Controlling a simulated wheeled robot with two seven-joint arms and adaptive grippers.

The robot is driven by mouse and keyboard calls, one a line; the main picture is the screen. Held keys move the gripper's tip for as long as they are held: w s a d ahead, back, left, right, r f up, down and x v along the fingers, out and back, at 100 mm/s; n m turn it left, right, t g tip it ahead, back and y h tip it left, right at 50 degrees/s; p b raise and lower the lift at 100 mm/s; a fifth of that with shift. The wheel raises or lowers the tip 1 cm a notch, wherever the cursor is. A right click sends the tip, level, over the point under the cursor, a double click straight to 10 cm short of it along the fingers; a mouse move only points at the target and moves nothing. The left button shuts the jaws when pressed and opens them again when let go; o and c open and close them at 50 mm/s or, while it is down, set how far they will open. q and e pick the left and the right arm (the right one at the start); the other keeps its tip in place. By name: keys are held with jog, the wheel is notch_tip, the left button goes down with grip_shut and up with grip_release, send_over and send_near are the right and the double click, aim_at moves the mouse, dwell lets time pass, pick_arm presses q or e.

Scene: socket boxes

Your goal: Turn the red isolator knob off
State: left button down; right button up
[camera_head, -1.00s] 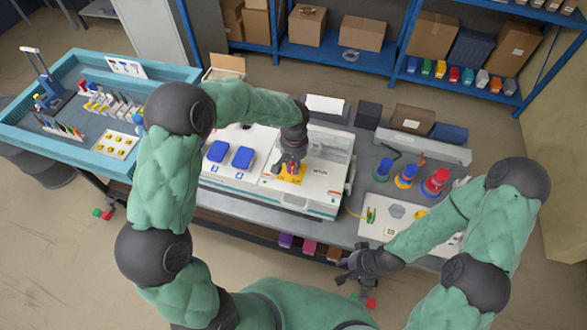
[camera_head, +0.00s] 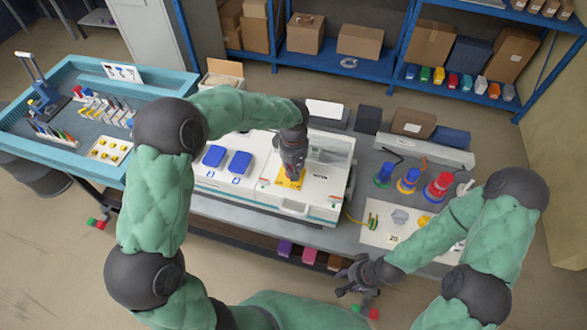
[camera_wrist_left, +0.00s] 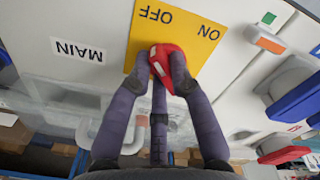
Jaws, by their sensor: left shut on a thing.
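The red isolator knob (camera_wrist_left: 166,60) sits on a yellow plate (camera_wrist_left: 185,22) marked OFF and ON, which appear upside down in the left wrist view. White marks on the knob lie on its OFF side. My left gripper (camera_wrist_left: 163,70) has its fingers around the knob and is shut on it. In the head view my left gripper (camera_head: 291,172) reaches down onto the yellow plate (camera_head: 283,181) on the white socket box (camera_head: 210,178) and hides the knob. My right gripper (camera_head: 347,284) hangs empty with spread fingers in front of the bench.
Two blue-lidded sockets (camera_head: 239,162) are left of the plate. A blue tray table (camera_head: 60,88) with small parts is at the left. Shelves with boxes (camera_head: 360,41) stand behind.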

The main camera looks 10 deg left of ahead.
dwell(0.3)
pick_arm(q)
jog(key=c, duration=1.1)
grip_release()
notch_tip(320, 180, up, 12)
jog(key=shift+r, duration=0.1)
